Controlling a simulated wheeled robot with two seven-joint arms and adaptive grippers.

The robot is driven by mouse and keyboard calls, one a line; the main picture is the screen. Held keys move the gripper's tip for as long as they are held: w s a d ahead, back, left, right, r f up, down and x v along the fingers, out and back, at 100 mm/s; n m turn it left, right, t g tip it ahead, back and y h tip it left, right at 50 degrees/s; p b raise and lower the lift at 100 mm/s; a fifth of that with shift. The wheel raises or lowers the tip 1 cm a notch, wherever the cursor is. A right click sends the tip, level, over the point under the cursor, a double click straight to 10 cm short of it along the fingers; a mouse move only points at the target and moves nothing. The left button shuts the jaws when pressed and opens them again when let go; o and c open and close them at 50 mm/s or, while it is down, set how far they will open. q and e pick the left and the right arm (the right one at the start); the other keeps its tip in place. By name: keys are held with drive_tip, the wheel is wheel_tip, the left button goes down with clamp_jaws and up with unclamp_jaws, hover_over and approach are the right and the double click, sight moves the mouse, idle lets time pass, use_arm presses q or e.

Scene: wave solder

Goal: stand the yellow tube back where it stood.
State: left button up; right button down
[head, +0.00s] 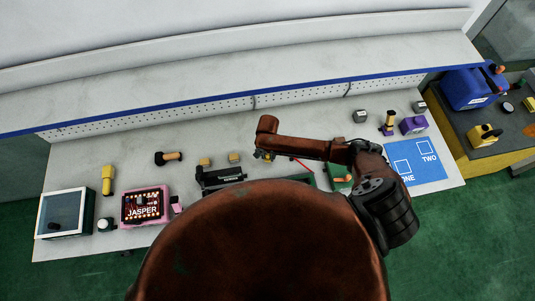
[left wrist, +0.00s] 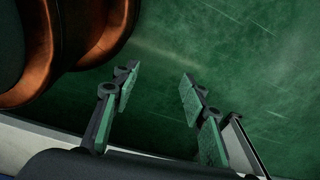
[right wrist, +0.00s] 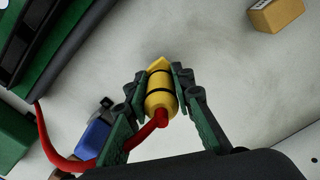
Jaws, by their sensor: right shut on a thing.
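My right gripper (right wrist: 159,78) is shut on a yellow tube (right wrist: 160,94) with black bands. A red cord or hose runs from its near end to the lower left. In the head view the right gripper (head: 265,157) is small and partly hidden by my arm, over the middle of the white bench. Whether the tube touches the bench I cannot tell. My left gripper (left wrist: 158,80) is open and empty above the green floor in the left wrist view. It is not seen in the head view.
A black device (head: 222,177) lies left of the right gripper, with tan blocks (head: 235,157) behind it. A yellow bottle-like thing (head: 108,180) and a pink JASPER box (head: 143,206) are further left. A blue mat (head: 418,161) lies at right. A raised shelf runs along the back.

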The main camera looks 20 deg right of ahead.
drive_tip(key=shift+f, duration=0.15)
idle(0.4)
drive_tip(key=shift+f, duration=0.45)
drive_tip(key=c, duration=1.6)
unclamp_jaws()
wheel_tip(320, 180, up, 12)
drive_tip(key=shift+w+r, duration=0.1)
